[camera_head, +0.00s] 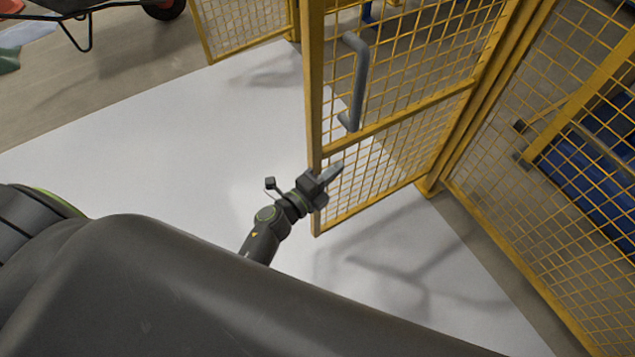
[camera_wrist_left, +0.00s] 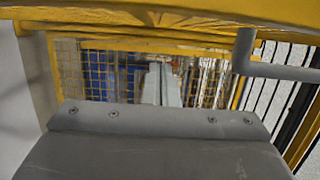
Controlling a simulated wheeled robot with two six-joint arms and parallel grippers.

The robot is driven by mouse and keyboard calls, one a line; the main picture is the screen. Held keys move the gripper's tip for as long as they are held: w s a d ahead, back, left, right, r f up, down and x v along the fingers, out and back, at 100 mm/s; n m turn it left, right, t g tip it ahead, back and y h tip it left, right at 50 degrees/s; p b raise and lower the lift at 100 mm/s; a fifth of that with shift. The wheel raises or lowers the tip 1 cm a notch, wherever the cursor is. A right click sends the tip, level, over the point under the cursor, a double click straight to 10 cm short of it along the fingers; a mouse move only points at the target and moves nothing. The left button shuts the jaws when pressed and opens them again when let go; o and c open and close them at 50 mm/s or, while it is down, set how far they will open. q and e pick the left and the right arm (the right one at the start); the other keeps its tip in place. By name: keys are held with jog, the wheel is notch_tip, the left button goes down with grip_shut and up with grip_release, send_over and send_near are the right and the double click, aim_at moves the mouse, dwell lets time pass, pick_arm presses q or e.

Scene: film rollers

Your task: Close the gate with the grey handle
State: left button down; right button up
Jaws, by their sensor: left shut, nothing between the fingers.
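The yellow mesh gate (camera_head: 312,110) stands open in the head view, swung out from its hinge post on the right. Its grey handle (camera_head: 361,82) is a vertical bar on the gate's upper part, near the free edge. My left gripper (camera_head: 336,173) is shut and empty, below the handle and close to the gate's free edge. I cannot tell whether it touches the gate. In the left wrist view the grey handle (camera_wrist_left: 285,70) is at the upper right, and the gripper's fingers (camera_wrist_left: 160,83) show in the middle before the mesh. My right gripper is not in view.
A fixed yellow mesh fence (camera_head: 560,150) runs along the right, with blue equipment (camera_head: 600,185) behind it. Another fence panel (camera_head: 240,25) stands at the back left. A wheeled cart (camera_head: 75,12) is at the top left. The pale floor left of the gate is clear.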

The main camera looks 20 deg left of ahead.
aim_at(326, 158)
pick_arm(q)
jog(key=shift+w+a, duration=1.45)
jog(key=shift+w, duration=0.05)
jog(key=shift+a, duration=0.1)
